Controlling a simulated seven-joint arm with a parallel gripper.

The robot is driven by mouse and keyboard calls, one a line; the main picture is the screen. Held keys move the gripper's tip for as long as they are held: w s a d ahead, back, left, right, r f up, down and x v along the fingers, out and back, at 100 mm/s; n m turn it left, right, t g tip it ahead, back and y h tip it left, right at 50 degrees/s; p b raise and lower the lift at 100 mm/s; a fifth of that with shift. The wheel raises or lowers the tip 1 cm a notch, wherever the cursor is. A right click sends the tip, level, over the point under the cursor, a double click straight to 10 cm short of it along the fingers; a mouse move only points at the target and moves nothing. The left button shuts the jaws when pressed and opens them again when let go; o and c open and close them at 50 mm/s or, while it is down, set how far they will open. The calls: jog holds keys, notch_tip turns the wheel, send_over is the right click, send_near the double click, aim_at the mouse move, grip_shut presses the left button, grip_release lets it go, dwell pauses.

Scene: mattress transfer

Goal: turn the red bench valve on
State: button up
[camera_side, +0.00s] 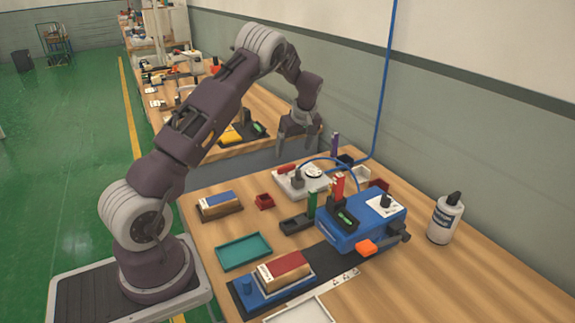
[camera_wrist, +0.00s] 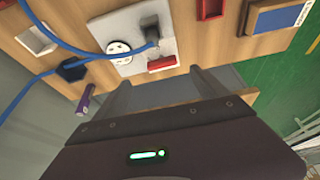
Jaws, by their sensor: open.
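The red bench valve handle (camera_side: 286,169) sits on a pale mounting plate (camera_side: 316,186) at the back of the bench, beside a round white gauge (camera_side: 314,171). In the wrist view the red handle (camera_wrist: 162,63) lies just beyond the fingertips, with the gauge (camera_wrist: 118,48) to its left and a blue hose (camera_wrist: 95,53) running past. My gripper (camera_side: 298,140) is above and behind the plate, apart from the valve. In the wrist view my gripper (camera_wrist: 162,88) is open, with nothing between its two fingers.
A blue machine (camera_side: 360,232) with an orange part stands right of centre. A teal tray (camera_side: 243,251), a small red bin (camera_side: 265,201) and a blue-topped block (camera_side: 220,205) lie nearer my base. A white bottle (camera_side: 444,219) stands at right. A purple marker (camera_wrist: 85,101) stands near the plate.

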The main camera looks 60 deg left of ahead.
aim_at(286, 166)
jog(key=x, duration=0.9)
jog(key=shift+s+a+f, duration=0.15)
jog(key=shift+a+f, duration=0.1)
jog(key=shift+a, duration=0.15)
jog(key=c, duration=1.4)
jog(key=m+t, duration=0.1)
jog(key=m, duration=0.2)
jog(key=shift+s+m, duration=0.15)
jog(key=shift+m, duration=0.25)
jog(key=m, duration=0.2)
jog(key=m+t+h, duration=0.1)
jog(key=m, duration=0.1)
jog(key=shift+s+t, duration=0.1)
jog(key=shift+t, duration=0.2)
jog(key=m+h, duration=0.1)
jog(key=m, duration=0.2)
jog(key=m+t+h, duration=0.1)
jog(key=m, duration=0.1)
jog(key=shift+a+m, duration=0.2)
jog(key=shift+m, duration=0.2)
jog(key=shift+m+h, duration=0.7)
jog(key=shift+m, duration=1.2)
jog(key=shift+s, duration=0.1)
